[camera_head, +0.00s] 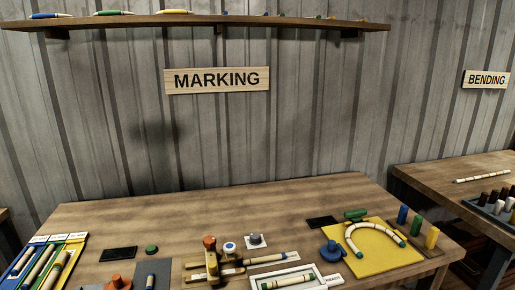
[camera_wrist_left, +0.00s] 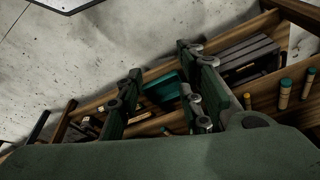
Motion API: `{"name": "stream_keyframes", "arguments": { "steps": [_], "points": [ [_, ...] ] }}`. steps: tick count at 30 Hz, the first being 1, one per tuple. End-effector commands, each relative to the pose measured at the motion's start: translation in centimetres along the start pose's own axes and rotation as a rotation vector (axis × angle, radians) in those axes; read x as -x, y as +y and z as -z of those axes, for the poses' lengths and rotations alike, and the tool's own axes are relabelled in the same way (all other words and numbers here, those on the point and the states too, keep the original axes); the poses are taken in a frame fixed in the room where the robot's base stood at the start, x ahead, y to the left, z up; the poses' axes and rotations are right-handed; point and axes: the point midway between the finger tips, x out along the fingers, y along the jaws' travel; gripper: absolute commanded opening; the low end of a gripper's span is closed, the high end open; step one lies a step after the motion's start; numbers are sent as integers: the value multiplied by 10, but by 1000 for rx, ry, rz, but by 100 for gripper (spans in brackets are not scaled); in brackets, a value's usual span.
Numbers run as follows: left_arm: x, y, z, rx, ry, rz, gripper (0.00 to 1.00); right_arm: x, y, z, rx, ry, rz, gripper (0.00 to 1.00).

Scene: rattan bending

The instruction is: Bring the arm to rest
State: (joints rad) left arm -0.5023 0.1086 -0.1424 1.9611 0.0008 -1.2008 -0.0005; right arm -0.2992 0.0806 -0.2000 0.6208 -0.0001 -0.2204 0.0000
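My left gripper (camera_wrist_left: 157,66) shows in the left wrist view, its two dark green fingers spread apart with nothing between them. Beyond the fingers are the pale stained floor and wooden shelving, and the fingers appear clear of both. Neither gripper shows in the head view, and my right gripper is in no view. In the head view, the wooden marking table (camera_head: 200,212) stands in front under the MARKING sign (camera_head: 217,79). A bent rattan piece (camera_head: 352,236) lies on a yellow board (camera_head: 375,262) at the table's right.
A tray (camera_head: 262,285) with a rattan stick, coloured pegs and a blue knob (camera_head: 332,251) stand on the table. Colour-marked racks (camera_head: 72,245) are at its left. A wall shelf (camera_head: 200,19) runs above. The bending table (camera_head: 440,178) is at right. The marking table's back strip is clear.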

Motion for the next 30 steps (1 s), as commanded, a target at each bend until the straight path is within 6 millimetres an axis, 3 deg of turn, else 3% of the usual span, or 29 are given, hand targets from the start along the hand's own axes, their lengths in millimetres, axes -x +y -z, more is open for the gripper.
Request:
{"name": "stream_keyframes", "arguments": {
  "steps": [1, 6, 11, 15, 21, 24, 30],
  "points": [
    [-25, 1, -11, -2, -18, -2, 34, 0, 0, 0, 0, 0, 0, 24],
    [-97, 4, -55, -8, -53, -6, 34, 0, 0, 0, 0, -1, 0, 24],
    [-151, 8, -108, -16, -85, -10, 34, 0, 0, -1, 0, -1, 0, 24],
    [-186, 9, -162, -22, -113, -12, 34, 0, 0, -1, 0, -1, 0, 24],
    [-210, 10, -230, -30, -144, -15, 34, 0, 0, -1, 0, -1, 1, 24],
    [-214, 9, -250, -33, -151, -15, 34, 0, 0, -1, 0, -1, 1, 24],
    [-214, 9, -254, -34, -153, -15, 34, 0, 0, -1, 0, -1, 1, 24]
  ]
}}
